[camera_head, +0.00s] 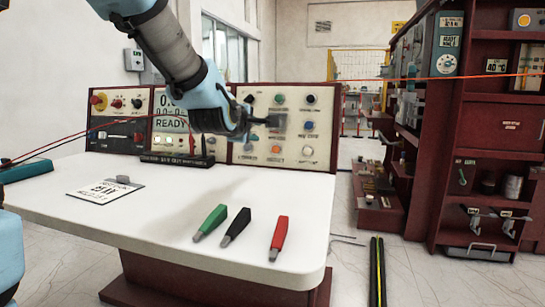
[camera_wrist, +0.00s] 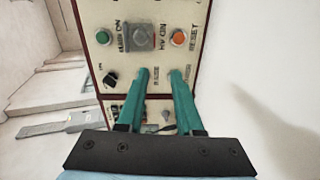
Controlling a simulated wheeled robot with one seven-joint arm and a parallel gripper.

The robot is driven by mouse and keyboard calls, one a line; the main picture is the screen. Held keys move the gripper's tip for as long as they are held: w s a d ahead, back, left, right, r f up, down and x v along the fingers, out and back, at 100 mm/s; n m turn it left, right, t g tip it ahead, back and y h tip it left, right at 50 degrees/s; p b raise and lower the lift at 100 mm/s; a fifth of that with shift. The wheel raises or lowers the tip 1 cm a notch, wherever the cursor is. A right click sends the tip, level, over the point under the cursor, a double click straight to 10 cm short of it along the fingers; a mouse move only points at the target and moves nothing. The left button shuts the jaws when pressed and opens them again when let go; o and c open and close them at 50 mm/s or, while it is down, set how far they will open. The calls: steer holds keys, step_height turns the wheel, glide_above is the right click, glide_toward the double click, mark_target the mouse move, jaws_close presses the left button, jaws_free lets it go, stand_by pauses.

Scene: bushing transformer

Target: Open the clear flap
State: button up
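The clear flap (camera_wrist: 140,36) is a small greyish see-through square cover on the cream control panel (camera_wrist: 150,14), between a green button (camera_wrist: 103,38) and an orange button (camera_wrist: 179,39). It looks closed over what lies under it. In the head view the flap (camera_head: 279,127) is partly hidden by my gripper (camera_head: 268,122). In the wrist view the two teal fingers of my gripper (camera_wrist: 159,74) are apart, with nothing between them. Their tips appear below the flap in that picture. I cannot tell whether they touch the panel.
The white desk (camera_head: 150,220) in front of the panels holds a green, a black and a red-handled tool (camera_head: 280,232), and a paper card (camera_head: 104,190). A dark red shelf unit (camera_head: 490,130) stands at the right. The air in front of the panel looks free.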

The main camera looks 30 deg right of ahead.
steer(key=s+d+r+b+x, duration=0.1)
steer(key=x, duration=1)
steer(key=shift+w+d+n+h, duration=0.15)
steer(key=shift+d+n+h, duration=0.15)
steer(key=shift+d, duration=0.05)
jaws_close()
stand_by(1.1)
